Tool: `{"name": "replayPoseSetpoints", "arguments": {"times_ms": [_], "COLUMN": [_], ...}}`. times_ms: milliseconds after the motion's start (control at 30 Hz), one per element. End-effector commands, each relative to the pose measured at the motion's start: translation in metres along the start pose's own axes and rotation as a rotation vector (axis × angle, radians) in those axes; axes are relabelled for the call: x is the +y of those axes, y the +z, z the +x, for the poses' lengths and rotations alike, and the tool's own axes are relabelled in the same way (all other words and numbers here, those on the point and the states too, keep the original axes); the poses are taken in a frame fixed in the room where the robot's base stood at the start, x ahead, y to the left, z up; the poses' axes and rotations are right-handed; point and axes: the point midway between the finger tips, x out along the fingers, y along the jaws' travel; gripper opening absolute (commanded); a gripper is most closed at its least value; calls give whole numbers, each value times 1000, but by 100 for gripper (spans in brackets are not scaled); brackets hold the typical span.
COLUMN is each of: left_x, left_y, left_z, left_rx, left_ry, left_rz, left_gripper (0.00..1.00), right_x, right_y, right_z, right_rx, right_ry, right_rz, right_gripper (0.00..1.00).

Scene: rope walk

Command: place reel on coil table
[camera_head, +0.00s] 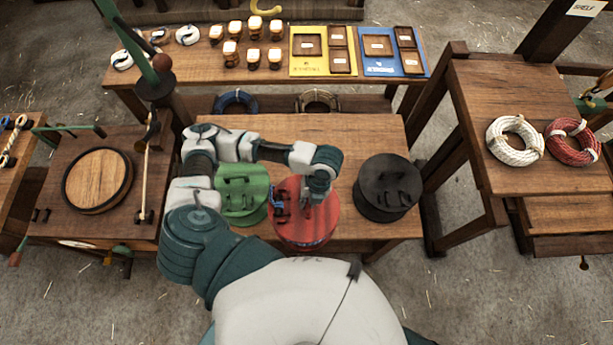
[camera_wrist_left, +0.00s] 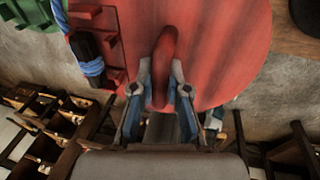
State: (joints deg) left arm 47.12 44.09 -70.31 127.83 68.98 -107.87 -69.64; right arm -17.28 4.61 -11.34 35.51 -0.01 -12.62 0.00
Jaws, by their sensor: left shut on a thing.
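A red reel (camera_head: 322,226) is at the front edge of the middle wooden table (camera_head: 375,133), between a green reel (camera_head: 243,201) and a black reel (camera_head: 388,186). My left gripper (camera_head: 316,196) is over the red reel. In the left wrist view, the fingers (camera_wrist_left: 163,98) of my left gripper are shut on the red reel's upright red handle (camera_wrist_left: 165,55). The red reel's top (camera_wrist_left: 225,45) fills much of that view. Whether the reel rests on the table or is slightly lifted, I cannot tell. My right gripper is not in view.
The right table (camera_head: 545,95) bears a white rope coil (camera_head: 498,150) and a red rope coil (camera_head: 560,150). A left bench (camera_head: 60,215) holds a round wooden disc (camera_head: 97,180). The back bench (camera_head: 200,65) carries small pots and trays. Floor shows between the tables.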

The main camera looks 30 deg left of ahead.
Motion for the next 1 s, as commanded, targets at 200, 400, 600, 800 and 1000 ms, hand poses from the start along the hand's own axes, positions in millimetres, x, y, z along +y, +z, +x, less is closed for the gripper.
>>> {"name": "replayPoseSetpoints", "arguments": {"times_ms": [200,400,600,800,1000], "left_x": [-7,-8,-6,-5,-8], "left_y": [30,73,122,150,154], "left_z": [-5,-7,-6,-6,-2], "left_rx": [-6,-7,-5,-3,-3], "left_ry": [2,3,-1,-4,-2], "left_rz": [-1,-4,-3,1,2], "left_gripper": [0,0,0,0,0], "right_x": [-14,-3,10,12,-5], "right_y": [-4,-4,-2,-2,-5], "right_z": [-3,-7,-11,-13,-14], "right_rx": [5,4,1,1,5], "right_ry": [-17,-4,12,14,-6], "right_rz": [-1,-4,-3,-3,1], "right_gripper": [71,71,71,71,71]}}
